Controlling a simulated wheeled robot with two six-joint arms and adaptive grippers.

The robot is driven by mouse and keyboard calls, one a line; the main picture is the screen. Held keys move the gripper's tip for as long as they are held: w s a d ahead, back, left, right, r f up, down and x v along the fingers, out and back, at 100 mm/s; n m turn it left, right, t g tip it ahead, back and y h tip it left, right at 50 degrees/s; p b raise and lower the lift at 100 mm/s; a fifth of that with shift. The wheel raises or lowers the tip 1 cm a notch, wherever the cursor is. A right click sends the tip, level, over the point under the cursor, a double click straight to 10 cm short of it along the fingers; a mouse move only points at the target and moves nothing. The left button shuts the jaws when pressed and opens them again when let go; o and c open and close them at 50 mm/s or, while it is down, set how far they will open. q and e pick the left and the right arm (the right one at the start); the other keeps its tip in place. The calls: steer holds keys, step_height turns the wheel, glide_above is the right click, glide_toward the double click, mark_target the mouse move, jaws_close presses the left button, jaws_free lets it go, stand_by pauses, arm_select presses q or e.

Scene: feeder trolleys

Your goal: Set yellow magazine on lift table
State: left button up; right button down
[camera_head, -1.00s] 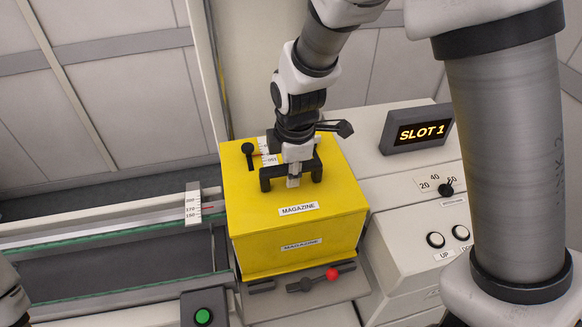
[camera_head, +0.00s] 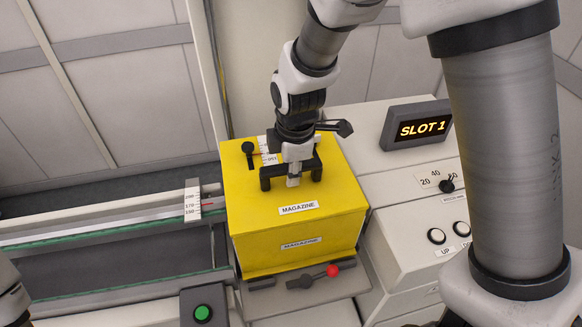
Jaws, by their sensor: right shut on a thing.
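The yellow magazine (camera_head: 345,225) is a box with two MAGAZINE labels, upright in mid-picture. My right gripper (camera_head: 291,180) comes from above and is shut on the dark handle on its lid. A grey platform (camera_head: 305,312), which looks like the lift table, shows below the magazine's front. The magazine hides most of it, and I cannot tell whether the two touch. My left gripper is not in view; only a bit of my left arm shows at the lower left edge.
A red-knobbed lever (camera_head: 333,270) is on the platform's front. The cabinet at right carries a SLOT 1 display (camera_head: 421,128), a dial and buttons. Green-edged rails (camera_head: 110,236) and a scale (camera_head: 192,202) are at left, with a green button box (camera_head: 203,313) below.

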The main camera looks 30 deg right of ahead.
steer(key=shift+f, duration=0.3)
steer(key=c, duration=0.8)
jaws_free()
steer(key=shift+s, duration=0.15)
steer(key=r, duration=0.4)
steer(key=s+r, duration=0.1)
steer(key=r, duration=0.7)
steer(key=shift+s+a, duration=0.2)
steer(key=shift+s, duration=0.1)
